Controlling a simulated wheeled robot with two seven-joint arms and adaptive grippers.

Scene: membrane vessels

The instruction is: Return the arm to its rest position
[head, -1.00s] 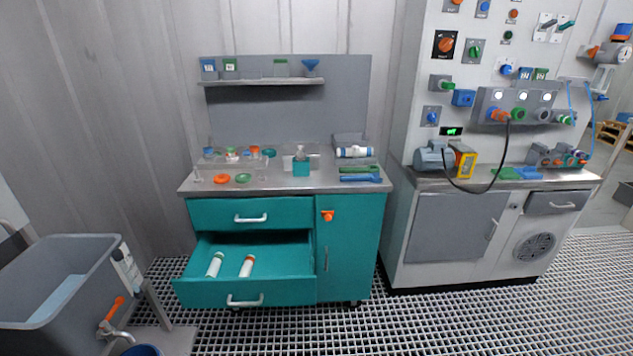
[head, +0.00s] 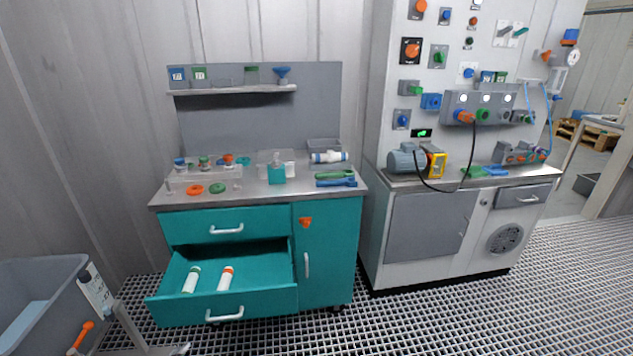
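Neither of my arms nor grippers shows in the head view. A teal cabinet (head: 328,262) stands ahead with its lower drawer (head: 256,301) pulled open. In that drawer lie a white cylinder with a green end (head: 191,281) and a white cylinder with an orange end (head: 226,279). Another white cylinder with blue markings (head: 328,157) lies on the cabinet's top at the back right.
A grey tub (head: 42,283) stands at the lower left. A white control panel unit (head: 425,233) with a pump (head: 407,160) stands right of the cabinet. The grating floor (head: 440,320) in front is clear. Small rings and tools lie on the worktop.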

